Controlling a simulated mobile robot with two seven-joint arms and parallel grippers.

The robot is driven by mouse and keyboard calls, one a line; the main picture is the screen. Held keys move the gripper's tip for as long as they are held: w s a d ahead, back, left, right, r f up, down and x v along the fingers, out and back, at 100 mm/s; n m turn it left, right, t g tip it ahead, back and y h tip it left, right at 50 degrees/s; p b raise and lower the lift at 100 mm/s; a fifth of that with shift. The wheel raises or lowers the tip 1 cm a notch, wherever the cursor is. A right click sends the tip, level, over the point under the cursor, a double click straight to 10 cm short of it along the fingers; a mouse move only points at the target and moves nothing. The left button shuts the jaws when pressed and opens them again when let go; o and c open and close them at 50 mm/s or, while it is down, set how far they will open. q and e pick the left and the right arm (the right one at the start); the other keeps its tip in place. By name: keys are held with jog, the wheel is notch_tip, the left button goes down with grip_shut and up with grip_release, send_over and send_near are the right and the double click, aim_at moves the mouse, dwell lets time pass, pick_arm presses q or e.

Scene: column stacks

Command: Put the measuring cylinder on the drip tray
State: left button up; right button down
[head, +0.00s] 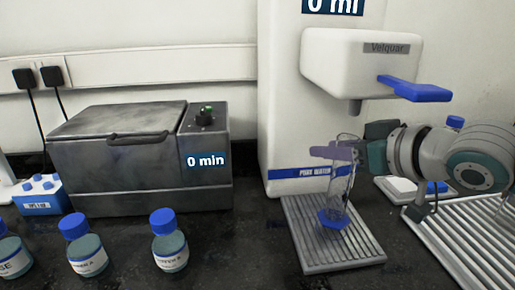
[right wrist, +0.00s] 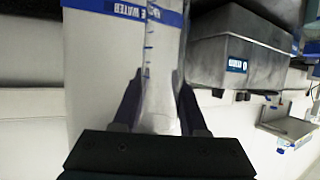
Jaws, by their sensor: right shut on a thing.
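The measuring cylinder (head: 342,188) is clear, with a blue base, and stands nearly upright over the ribbed metal drip tray (head: 360,256). My right gripper (head: 338,152) comes in from the right and is shut on the upper part of the cylinder. I cannot tell whether the blue base touches the tray or hangs just above it. In the right wrist view the cylinder (right wrist: 160,88) lies between the two dark fingers, its printed scale visible. My left gripper is not in view.
The white water dispenser (head: 280,120) stands behind the tray, its spout and blue lever (head: 415,88) above the cylinder. A grey water bath (head: 120,155) is at the left. Several blue-capped bottles (head: 170,242) stand in front. A ribbed metal rack (head: 455,240) lies at the right.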

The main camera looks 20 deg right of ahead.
notch_tip(320, 180, down, 2)
jog(key=shift+a+f, duration=0.1)
jog(key=shift+f, duration=0.15)
jog(key=shift+c, duration=2.2)
grip_release()
